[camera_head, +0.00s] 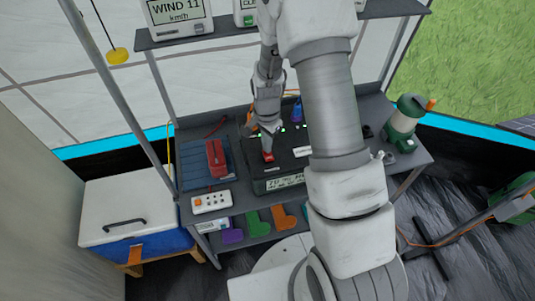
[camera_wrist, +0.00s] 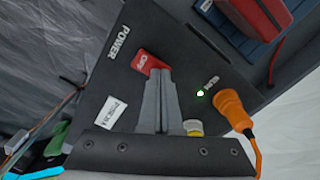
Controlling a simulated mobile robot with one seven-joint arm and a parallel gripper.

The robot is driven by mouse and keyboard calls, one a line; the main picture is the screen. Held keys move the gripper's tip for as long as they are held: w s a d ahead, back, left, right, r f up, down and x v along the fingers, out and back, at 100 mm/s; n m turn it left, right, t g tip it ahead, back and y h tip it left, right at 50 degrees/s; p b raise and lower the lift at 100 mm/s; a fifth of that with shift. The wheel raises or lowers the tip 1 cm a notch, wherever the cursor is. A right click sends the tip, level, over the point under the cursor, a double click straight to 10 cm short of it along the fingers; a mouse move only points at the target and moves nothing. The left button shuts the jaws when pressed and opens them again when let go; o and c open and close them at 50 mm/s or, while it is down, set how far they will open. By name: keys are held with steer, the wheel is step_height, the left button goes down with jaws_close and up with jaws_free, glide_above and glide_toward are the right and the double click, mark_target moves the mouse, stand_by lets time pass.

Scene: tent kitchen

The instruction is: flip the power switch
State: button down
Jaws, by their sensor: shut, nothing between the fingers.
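The power switch is a red rocker marked OFF (camera_wrist: 148,61) on a black box (camera_wrist: 190,60), beside the printed word POWER. In the head view the red switch (camera_head: 267,157) shows just under my gripper's tip. My gripper (camera_wrist: 159,73) is shut and empty, its fingers pointing at the switch's lower edge in the wrist view. The fingertips overlap the switch there; I cannot tell whether they touch it. My gripper (camera_head: 268,145) comes down from above the box (camera_head: 284,165) in the head view, and my arm hides part of the box.
An orange plug with a cable (camera_wrist: 231,108) and a lit green light (camera_wrist: 200,93) sit right of the fingers. A red object (camera_head: 216,158) lies on a blue panel to the left. A white power strip (camera_head: 211,202) lies in front.

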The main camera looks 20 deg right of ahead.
steer(key=shift+r+p, duration=2.2)
steer(key=shift+r, duration=1.25)
step_height(320, 180, up, 11)
steer(key=n+t, duration=0.1)
steer(key=n, duration=0.2)
glide_above(267, 155)
steer(key=s+r+n+t, duration=0.25)
steer(key=s+r, duration=0.25)
steer(key=r, duration=0.4)
steer(key=s+r+n+t, duration=0.1)
steer(key=s+r+n, duration=0.2)
steer(key=s, duration=0.4)
steer(key=s+r+n+t, duration=0.1)
steer(key=s+r+n, duration=0.2)
steer(key=s+r, duration=0.3)
steer(key=shift+s+d+r+b, duration=0.2)
steer(key=shift+s+r+b, duration=0.1)
steer(key=shift+s+b, duration=0.15)
